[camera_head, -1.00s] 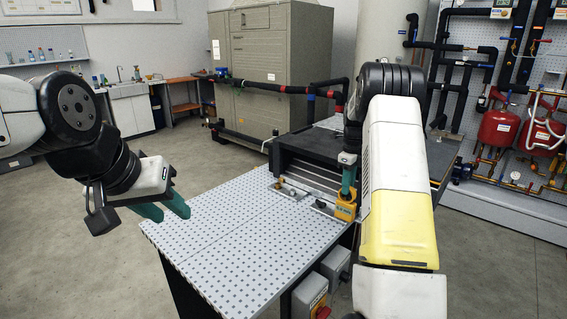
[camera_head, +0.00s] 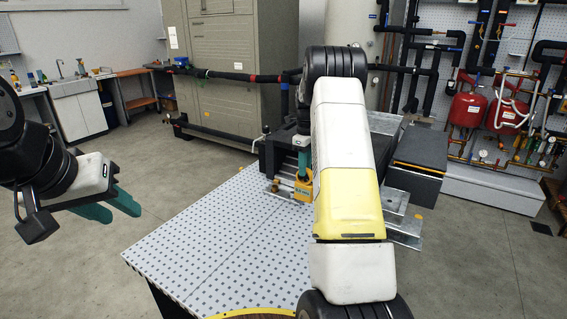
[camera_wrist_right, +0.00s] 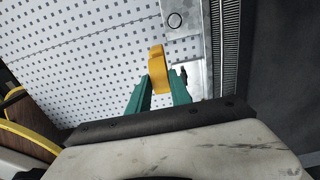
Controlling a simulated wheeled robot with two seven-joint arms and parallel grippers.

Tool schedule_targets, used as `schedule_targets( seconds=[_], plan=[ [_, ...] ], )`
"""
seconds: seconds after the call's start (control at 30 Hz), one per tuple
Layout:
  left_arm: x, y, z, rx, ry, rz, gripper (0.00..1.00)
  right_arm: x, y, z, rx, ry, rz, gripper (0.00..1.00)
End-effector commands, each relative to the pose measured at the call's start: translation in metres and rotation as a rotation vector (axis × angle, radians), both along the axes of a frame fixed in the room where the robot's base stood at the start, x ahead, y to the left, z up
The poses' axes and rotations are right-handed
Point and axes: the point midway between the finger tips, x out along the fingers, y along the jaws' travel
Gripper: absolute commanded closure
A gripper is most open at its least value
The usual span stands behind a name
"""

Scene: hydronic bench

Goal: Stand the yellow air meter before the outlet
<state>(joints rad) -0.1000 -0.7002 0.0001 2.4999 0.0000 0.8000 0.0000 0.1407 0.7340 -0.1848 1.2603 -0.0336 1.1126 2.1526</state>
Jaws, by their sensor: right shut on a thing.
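The yellow air meter (camera_head: 303,188) is at the far part of the perforated bench top (camera_head: 215,235), close to the front of a dark box. It also shows in the right wrist view (camera_wrist_right: 157,66), between the green fingers. My right gripper (camera_head: 302,165) is shut on the meter from above. Whether the meter touches the bench I cannot tell. The dark box (camera_head: 272,160) is partly hidden by my right arm. A ribbed dark strip (camera_wrist_right: 230,60), possibly the outlet, runs beside the meter in the wrist view. My left gripper (camera_head: 122,205) is open and empty, left of the bench.
Metal rails (camera_head: 400,225) lie right of my right arm. Another dark box (camera_head: 418,160) stands behind them. A large beige cabinet (camera_head: 235,75) with black pipes stands at the back. Red tanks (camera_head: 468,110) hang on the right wall. The bench's left and middle are clear.

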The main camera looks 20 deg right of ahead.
Motion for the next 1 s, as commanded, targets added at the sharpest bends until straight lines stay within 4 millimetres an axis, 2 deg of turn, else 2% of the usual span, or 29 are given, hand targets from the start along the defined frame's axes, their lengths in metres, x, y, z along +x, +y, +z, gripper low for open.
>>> schedule_targets(
  seconds=[0.3, 0.8, 1.0],
  plan=[
    [0.000, 0.000, 0.000, 0.000, 0.000, 0.000, 0.64, 0.001, 0.001, 0.000, -0.001, -0.001, 0.000, 1.00],
    [0.000, 0.000, 0.000, 0.000, 0.000, 0.000, 0.64, 0.001, 0.001, -0.040, -0.001, 0.001, 0.002, 1.00],
    [0.000, 0.000, 0.000, 0.000, 0.000, 0.000, 0.64, 0.001, 0.001, -0.045, 0.000, 0.000, 0.001, 1.00]
  ],
)
